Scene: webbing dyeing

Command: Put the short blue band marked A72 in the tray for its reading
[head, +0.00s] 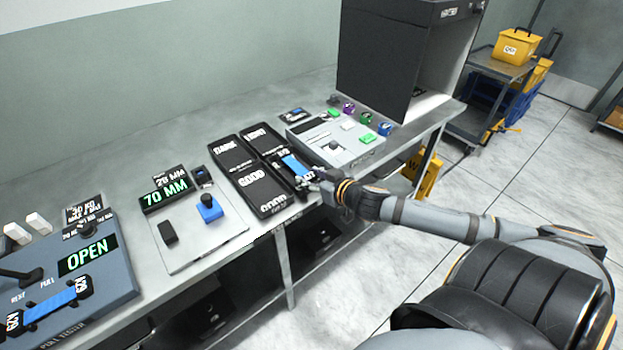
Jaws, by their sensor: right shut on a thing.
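A short blue band (292,163) with black end tabs lies along the right-hand compartment of the black sorting trays (237,193). The tab near my gripper seems to read A72, but the print is small. My right gripper (311,182) is shut on that near end, at the trays' front right edge. The fingers hide part of the tab, and I cannot tell whether the band touches the tray floor. A gauge display (166,195) reads 70 MM. My left gripper is out of view.
A pull tester (108,276) at lower left shows OPEN and holds another blue band (57,301). A gauge plate with a blue block (209,208) stands left of the trays. A console with coloured buttons (345,150) and a dark booth (385,62) stand to the right.

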